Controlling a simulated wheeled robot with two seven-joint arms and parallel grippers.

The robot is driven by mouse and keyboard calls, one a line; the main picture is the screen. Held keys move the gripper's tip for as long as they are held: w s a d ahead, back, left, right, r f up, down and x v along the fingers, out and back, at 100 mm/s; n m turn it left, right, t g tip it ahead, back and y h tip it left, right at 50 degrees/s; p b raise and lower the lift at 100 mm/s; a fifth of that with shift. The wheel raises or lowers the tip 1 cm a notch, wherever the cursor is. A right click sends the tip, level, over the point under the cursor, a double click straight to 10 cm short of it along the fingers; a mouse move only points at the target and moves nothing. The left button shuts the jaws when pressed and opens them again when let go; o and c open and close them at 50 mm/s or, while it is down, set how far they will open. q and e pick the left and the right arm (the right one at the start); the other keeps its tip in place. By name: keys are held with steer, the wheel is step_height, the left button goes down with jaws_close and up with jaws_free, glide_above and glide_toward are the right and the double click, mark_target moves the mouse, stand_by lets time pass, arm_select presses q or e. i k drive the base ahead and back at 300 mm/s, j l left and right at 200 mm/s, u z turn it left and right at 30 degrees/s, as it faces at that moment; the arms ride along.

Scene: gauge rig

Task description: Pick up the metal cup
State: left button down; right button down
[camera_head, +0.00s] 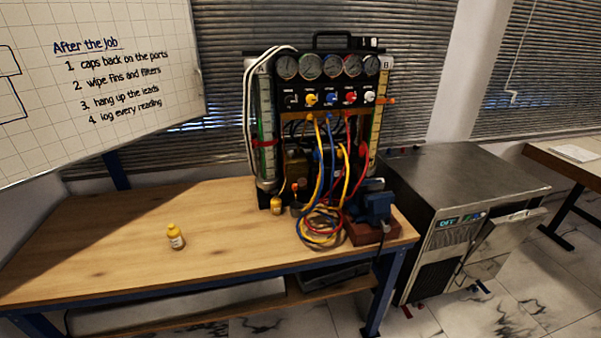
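I cannot make out a metal cup in the head view. The wooden workbench (110,265) carries a gauge rig (322,95) at its back right. Coiled hoses and shadow hide part of the bench around the rig's base. Neither of my grippers is in view.
Blue, yellow and red hoses (322,225) lie coiled before the rig. A blue vise (374,208) sits at the bench's right end. A metal-topped machine (450,180) stands to the right. A whiteboard (100,80) is at upper left. The bench's left half is clear.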

mark_target(295, 208)
steer(key=i+l+z, duration=0.4)
steer(key=i+z, duration=0.35)
steer(key=i+l, duration=0.05)
steer(key=i, duration=0.05)
